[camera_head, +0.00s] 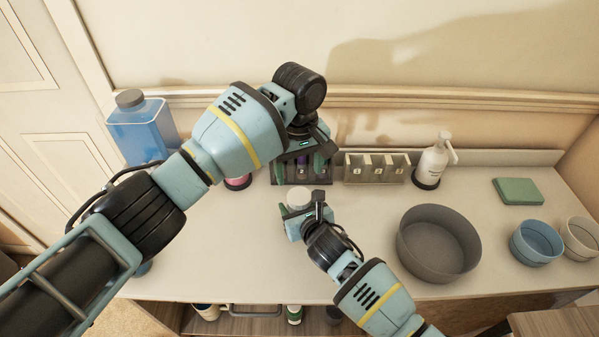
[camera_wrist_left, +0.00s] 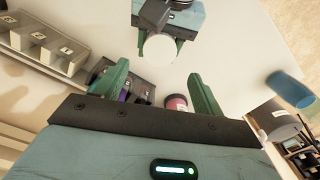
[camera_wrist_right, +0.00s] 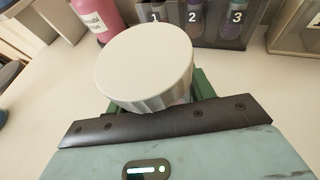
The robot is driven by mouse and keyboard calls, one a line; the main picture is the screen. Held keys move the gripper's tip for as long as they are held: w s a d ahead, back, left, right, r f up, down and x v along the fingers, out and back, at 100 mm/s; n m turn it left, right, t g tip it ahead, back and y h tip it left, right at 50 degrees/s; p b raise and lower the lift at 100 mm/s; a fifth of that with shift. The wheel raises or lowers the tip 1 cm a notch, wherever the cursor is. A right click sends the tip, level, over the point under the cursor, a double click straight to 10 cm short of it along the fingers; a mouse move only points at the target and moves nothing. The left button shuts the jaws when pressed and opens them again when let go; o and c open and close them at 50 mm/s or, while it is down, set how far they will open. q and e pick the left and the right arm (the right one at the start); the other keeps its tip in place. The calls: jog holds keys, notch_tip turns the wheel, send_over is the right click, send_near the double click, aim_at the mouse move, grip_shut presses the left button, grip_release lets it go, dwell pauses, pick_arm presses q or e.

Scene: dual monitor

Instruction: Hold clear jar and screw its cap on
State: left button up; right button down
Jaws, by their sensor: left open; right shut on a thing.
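A white ribbed cap (camera_wrist_right: 145,65) fills the middle of the right wrist view. It also shows in the head view (camera_head: 299,197) and the left wrist view (camera_wrist_left: 160,48). It sits above my right gripper (camera_head: 299,210), which is shut on the jar beneath it. The clear jar's body is almost wholly hidden by the cap and fingers, and I cannot tell how tightly the cap sits. My left gripper (camera_head: 301,168) is open and empty, above the counter behind the jar. Its two green fingers stand apart in the left wrist view (camera_wrist_left: 155,82).
A numbered rack (camera_wrist_right: 215,22) and a pink bottle (camera_wrist_right: 98,15) stand behind. A compartment box (camera_head: 376,168), pump bottle (camera_head: 433,162) and green sponge (camera_head: 518,191) line the back right. A grey bowl (camera_head: 438,244) is right of my right gripper. A blue jug (camera_head: 142,130) stands left.

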aim_at(299, 195)
pick_arm(q)
jog(key=shift+f, duration=4)
jog(key=c, duration=1)
jog(key=shift+m, duration=1.8)
jog(key=o, duration=1.1)
